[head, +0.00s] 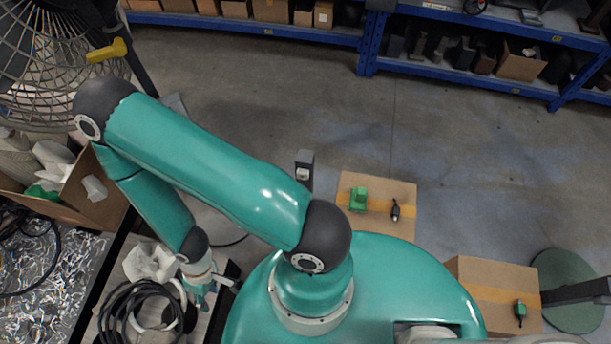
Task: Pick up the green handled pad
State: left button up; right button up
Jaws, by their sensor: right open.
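A small green block-like piece (358,198), which looks like the green handled pad, lies on a cardboard box (345,224) beyond my teal body. A small black tool (395,210) lies to its right on the same box. My right gripper (203,293) shows small at the lower left, well away from that box. It is open, pointing down beside a coil of black cable (135,312); its fingertips are hard to make out. My left gripper is not in view.
A second box (475,272) at the right holds a green and black piece (520,309). A round green stand base (568,290) is beside it. A fan (60,60) and an open carton (95,190) stand left. Blue shelves (450,78) line the back.

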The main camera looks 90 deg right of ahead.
aim_at(358, 197)
jog(key=z, duration=3.4)
jog(key=k, duration=1.05)
jog(key=i, duration=0.9)
jog(key=u, duration=0.1)
